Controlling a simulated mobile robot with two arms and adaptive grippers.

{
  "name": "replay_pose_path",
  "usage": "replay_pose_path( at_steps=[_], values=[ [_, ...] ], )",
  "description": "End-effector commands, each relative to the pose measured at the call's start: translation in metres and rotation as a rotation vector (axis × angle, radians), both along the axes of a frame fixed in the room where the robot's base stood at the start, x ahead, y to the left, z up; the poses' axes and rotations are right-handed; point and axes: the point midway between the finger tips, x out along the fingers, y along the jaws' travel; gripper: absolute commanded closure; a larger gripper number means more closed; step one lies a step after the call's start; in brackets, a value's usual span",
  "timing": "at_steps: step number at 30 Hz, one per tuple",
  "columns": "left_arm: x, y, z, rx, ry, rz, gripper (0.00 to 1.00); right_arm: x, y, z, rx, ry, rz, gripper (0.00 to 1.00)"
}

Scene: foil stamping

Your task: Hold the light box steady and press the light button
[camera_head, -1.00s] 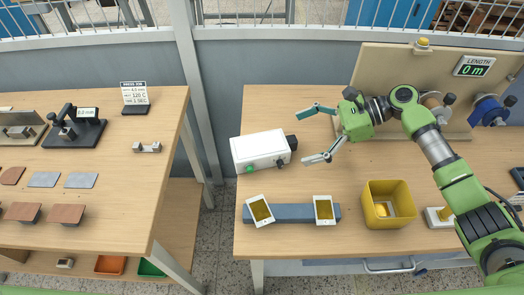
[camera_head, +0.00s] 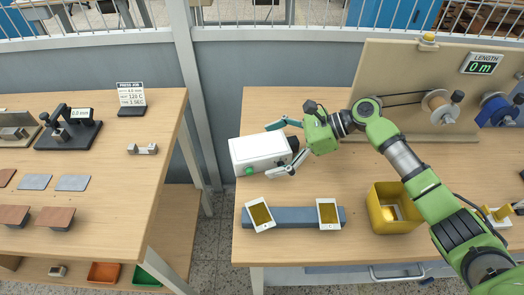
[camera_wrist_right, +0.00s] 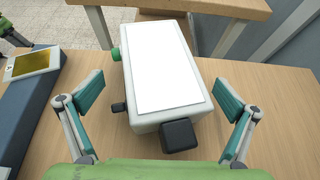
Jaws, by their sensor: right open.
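The light box (camera_head: 258,152) is a white box lying on the right-hand table near its left edge. A green button (camera_head: 249,172) sits on its front side, with a small dark knob beside it and a black block (camera_head: 293,143) on its right end. My right gripper (camera_head: 280,148) is open at the box's right end, one finger behind and one in front. In the wrist view the open gripper (camera_wrist_right: 165,113) has its fingers on either side of the light box (camera_wrist_right: 163,65), with gaps to both sides. The green button (camera_wrist_right: 116,54) shows at the left. My left gripper is not in view.
A blue-grey bar (camera_head: 290,224) with two white cards (camera_head: 329,213) lies in front of the box. A yellow bin (camera_head: 394,225) stands to the right. An upright board with spools (camera_head: 400,75) stands behind. A gap separates the left table (camera_head: 125,185).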

Motion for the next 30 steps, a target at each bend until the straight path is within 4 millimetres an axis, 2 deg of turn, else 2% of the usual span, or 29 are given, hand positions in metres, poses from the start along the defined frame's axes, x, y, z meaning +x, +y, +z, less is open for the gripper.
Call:
replay_pose_path(
  at_steps=[10, 11, 15, 19, 30],
  values=[
    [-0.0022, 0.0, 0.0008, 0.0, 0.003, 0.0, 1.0, -0.0001, 0.0028, -0.0029, -0.001, 0.0, 0.0, 0.0],
    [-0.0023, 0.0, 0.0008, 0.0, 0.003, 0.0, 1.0, -0.0002, 0.0028, -0.0029, -0.001, 0.0, 0.0, 0.05],
    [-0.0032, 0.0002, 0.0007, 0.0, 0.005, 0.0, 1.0, -0.0003, 0.0027, -0.003, -0.001, 0.0, 0.001, 0.39],
    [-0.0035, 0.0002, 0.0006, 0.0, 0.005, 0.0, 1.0, -0.0005, 0.0027, -0.0034, -0.002, 0.0, 0.001, 0.43],
    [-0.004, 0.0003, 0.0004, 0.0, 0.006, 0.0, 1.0, -0.0008, 0.0023, -0.0047, -0.004, 0.002, 0.001, 0.43]
  ],
)
